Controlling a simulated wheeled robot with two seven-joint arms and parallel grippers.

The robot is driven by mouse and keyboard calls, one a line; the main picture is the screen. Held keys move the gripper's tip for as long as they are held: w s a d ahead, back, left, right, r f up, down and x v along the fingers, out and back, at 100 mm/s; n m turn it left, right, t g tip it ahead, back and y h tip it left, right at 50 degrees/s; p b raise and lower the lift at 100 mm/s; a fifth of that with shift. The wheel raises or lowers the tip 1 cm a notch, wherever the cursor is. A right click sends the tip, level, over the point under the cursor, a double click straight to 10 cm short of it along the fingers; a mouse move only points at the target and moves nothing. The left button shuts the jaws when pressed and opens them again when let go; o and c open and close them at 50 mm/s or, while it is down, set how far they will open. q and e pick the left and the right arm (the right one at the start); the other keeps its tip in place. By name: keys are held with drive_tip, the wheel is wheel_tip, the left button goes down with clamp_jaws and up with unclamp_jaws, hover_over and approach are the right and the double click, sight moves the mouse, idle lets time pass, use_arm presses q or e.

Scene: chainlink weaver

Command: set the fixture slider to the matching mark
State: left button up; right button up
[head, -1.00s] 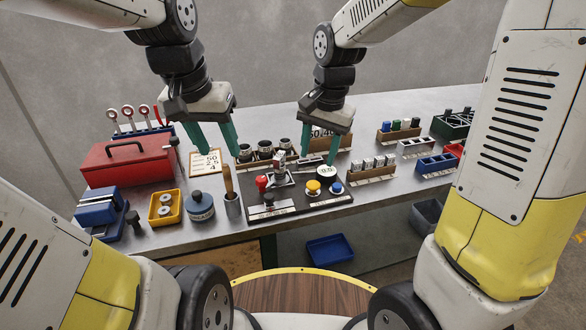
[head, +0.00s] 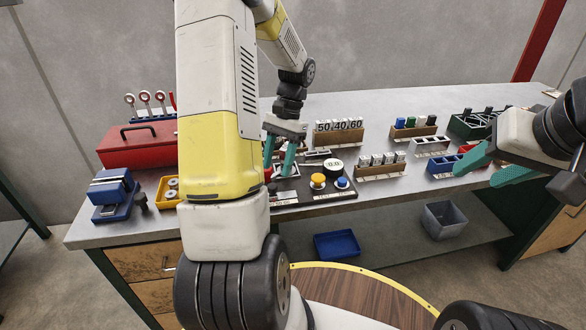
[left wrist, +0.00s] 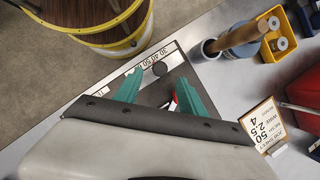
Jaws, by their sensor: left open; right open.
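The dark fixture board (head: 320,186) lies on the bench, partly hidden by my left arm in the head view. In the left wrist view its edge strip (left wrist: 147,76) carries printed marks, with 30, 40 and 50 legible. A dark round knob (left wrist: 160,68), apparently the slider's, sits beside these marks; its exact setting is unclear. My left gripper (head: 279,172) is open over the board, its fingertips (left wrist: 160,75) on either side of the knob in the picture; contact cannot be told. My right gripper (head: 475,177) is open and empty at the right.
A yellow button (head: 318,181), a blue button (head: 341,183) and a round dial (head: 334,165) are on the board. A red toolbox (head: 135,145) is at left.

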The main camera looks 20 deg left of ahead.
sight(272, 185)
use_arm(q)
drive_tip(key=x, duration=0.5)
drive_tip(key=shift+s+f, duration=0.1)
drive_tip(key=shift+f, duration=0.2)
clamp_jaws()
idle(1.1)
